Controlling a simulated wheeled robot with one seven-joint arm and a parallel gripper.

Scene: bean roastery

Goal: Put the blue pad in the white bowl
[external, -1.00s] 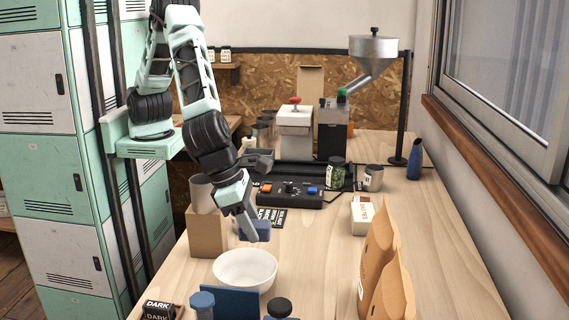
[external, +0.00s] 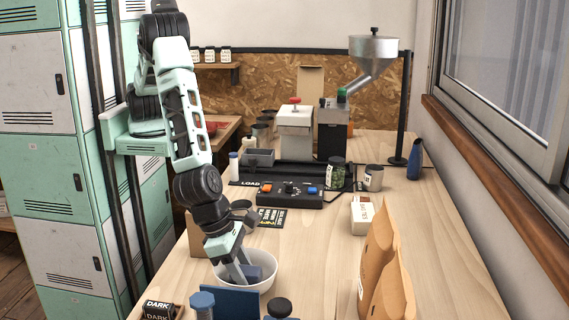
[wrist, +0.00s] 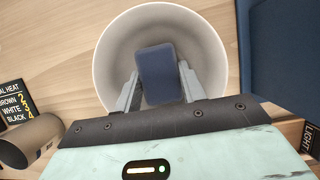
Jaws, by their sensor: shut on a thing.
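The blue pad (wrist: 160,74) is between the two fingers of my gripper (wrist: 158,88) in the wrist view, with the white bowl (wrist: 110,52) around and below it. In the external view my gripper (external: 241,274) points down into the white bowl (external: 269,286), shut on the blue pad (external: 255,273). The pad is inside the bowl's rim as seen from both views. I cannot tell whether it touches the bowl's floor.
A dark blue upright panel (external: 229,303) stands just in front of the bowl, close to its rim. A control box (external: 290,194) is farther back. The table between bowl and bags is clear.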

